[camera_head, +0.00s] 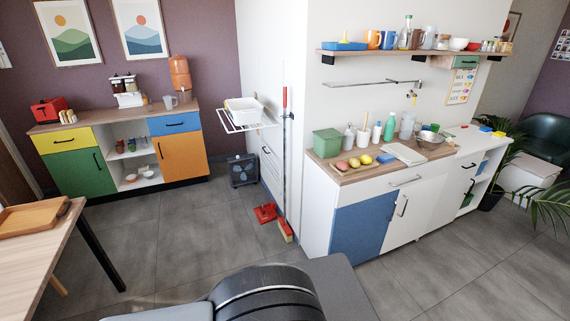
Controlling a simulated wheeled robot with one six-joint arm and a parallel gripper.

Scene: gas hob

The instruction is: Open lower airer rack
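A white wire airer rack (232,127) sticks out from the white wall near the middle of the view, with a white basket (243,111) on it. Below it, a white panel (271,172) with a small dark handle lies along the same wall; I see it at a steep angle and cannot tell whether it is the lower airer rack. My gripper is not in view. Dark and grey parts of my own body fill the bottom centre.
A red broom (285,230) and red dustpan (265,213) are at the wall corner. A wooden table (30,240) is at left, a counter with a blue door (357,222) at right. Grey floor between is clear.

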